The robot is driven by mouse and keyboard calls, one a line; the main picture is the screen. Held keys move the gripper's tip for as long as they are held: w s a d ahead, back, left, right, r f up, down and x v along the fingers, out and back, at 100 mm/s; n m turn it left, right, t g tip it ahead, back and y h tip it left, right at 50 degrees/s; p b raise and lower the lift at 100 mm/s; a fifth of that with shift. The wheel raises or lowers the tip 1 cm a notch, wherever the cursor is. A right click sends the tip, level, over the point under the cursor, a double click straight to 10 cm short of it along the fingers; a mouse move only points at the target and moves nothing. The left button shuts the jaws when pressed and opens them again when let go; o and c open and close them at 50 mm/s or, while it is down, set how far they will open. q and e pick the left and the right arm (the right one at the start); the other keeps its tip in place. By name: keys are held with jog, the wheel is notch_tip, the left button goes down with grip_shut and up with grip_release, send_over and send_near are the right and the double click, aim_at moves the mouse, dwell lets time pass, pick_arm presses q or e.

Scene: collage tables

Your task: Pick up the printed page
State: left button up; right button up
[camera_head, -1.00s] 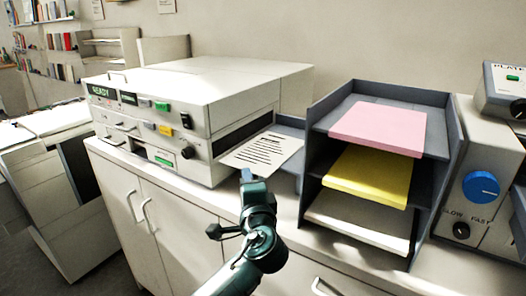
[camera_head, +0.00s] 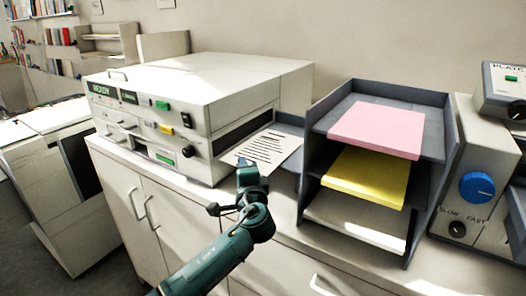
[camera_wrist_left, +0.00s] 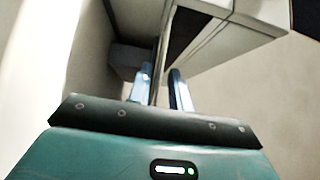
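The printed page (camera_head: 270,149) is white with dark lines of text. In the head view it sticks out from the slot on the right side of the white printer, over the grey tray. My left gripper (camera_head: 241,163) is at the page's near left corner. In the left wrist view its two blue fingers (camera_wrist_left: 163,88) stand apart, and what looks like the thin edge of the page (camera_wrist_left: 160,60) runs between them. The finger tips are small in the head view, so contact is unclear there. My right gripper is not in view.
The white printer (camera_head: 215,75) stands left of the page on a white cabinet (camera_head: 130,205). A grey shelf rack (camera_head: 311,140) with pink, yellow and white paper stacks is close on the right. A machine with a blue knob (camera_head: 480,186) stands farther right.

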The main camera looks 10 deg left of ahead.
pick_arm(q)
grip_shut()
jog(key=shift+r, duration=0.1)
